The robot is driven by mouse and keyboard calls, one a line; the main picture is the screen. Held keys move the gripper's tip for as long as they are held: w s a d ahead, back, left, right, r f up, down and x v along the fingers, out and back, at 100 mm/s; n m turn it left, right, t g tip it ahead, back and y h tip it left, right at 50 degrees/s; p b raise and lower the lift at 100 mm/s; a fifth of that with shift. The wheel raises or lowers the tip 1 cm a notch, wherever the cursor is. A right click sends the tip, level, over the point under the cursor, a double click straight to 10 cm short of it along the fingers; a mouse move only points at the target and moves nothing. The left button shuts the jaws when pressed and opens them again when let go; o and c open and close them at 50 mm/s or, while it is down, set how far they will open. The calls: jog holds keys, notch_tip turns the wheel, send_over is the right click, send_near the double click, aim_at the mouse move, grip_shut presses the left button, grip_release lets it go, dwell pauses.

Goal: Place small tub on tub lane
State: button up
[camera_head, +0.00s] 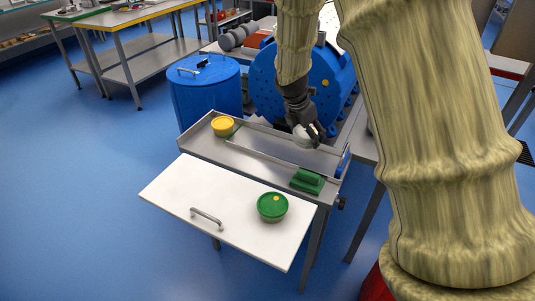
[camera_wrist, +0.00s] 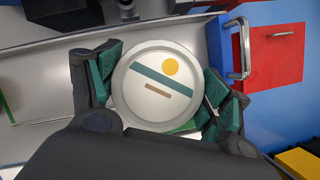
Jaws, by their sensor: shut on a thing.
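A small round white tub (camera_wrist: 155,86) sits between the fingers of my gripper (camera_wrist: 160,95). Its pale lid has a green stripe, a yellow dot and a short brown bar. In the head view my gripper (camera_head: 308,134) points down over the right part of a grey metal lane (camera_head: 235,155) with raised edges, and the white tub (camera_head: 301,138) shows at its fingertips. The gripper is shut on this tub. I cannot tell whether the tub touches the lane; its underside is hidden.
A green tub (camera_head: 272,206) rests on a white panel (camera_head: 220,200) with a handle. Blue drums (camera_head: 207,95) stand behind. The lane's middle looks clear.

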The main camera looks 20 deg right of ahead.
jog(key=d+n, duration=0.1)
jog(key=d+r+n+t+b, duration=0.1)
jog(key=shift+w+d+n, duration=0.1)
jog(key=shift+d+n, duration=0.3)
jog(key=shift+f, duration=4.95)
jog(key=o, duration=1.1)
jog(key=shift+o, duration=0.2)
jog(key=v, duration=1.2)
jog(key=shift+d+r, duration=0.1)
jog(key=shift+d, duration=0.1)
